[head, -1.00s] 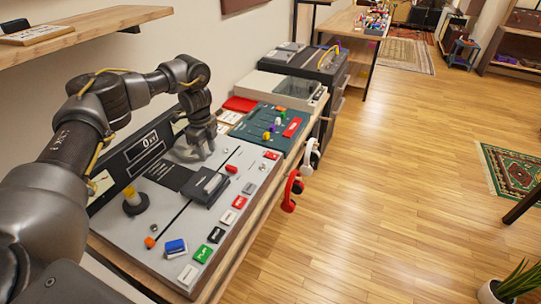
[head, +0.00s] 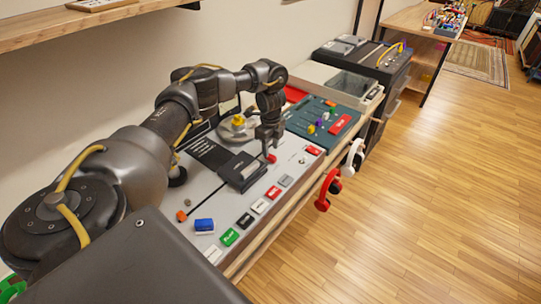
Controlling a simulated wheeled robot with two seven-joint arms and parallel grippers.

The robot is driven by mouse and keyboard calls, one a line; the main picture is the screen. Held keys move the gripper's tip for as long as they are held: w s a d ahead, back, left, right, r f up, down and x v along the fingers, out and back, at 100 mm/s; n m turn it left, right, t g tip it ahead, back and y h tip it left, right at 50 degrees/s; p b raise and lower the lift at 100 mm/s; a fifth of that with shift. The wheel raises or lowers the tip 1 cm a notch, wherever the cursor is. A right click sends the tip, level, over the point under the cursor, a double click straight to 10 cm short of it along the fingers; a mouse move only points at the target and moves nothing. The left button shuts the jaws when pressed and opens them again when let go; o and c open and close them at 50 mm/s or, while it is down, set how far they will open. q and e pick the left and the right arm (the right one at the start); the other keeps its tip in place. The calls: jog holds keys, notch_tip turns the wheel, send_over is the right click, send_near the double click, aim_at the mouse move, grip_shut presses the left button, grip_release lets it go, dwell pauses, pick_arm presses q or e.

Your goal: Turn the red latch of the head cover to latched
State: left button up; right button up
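The head cover (head: 242,171) is a dark flat block on the grey top of the tape machine (head: 208,186). The red latch (head: 271,158) is a small red piece at the far right corner of the cover. My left gripper (head: 267,151) points down right at the red latch and hides part of it. I cannot tell whether the fingers touch it, or how far apart they are. The latch's turn position is too small to read. My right gripper is not in view.
A reel with a yellow hub (head: 238,122) lies behind the cover. Coloured buttons, including a green one (head: 229,237), line the front edge. A teal mixer panel (head: 322,121) stands beyond. Red headphones (head: 327,190) hang at the bench edge. Floor right is clear.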

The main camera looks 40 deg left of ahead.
aim_at(270, 156)
pick_arm(q)
jog(key=shift+f, duration=1.9)
jog(key=shift+c, duration=0.4)
grip_shut()
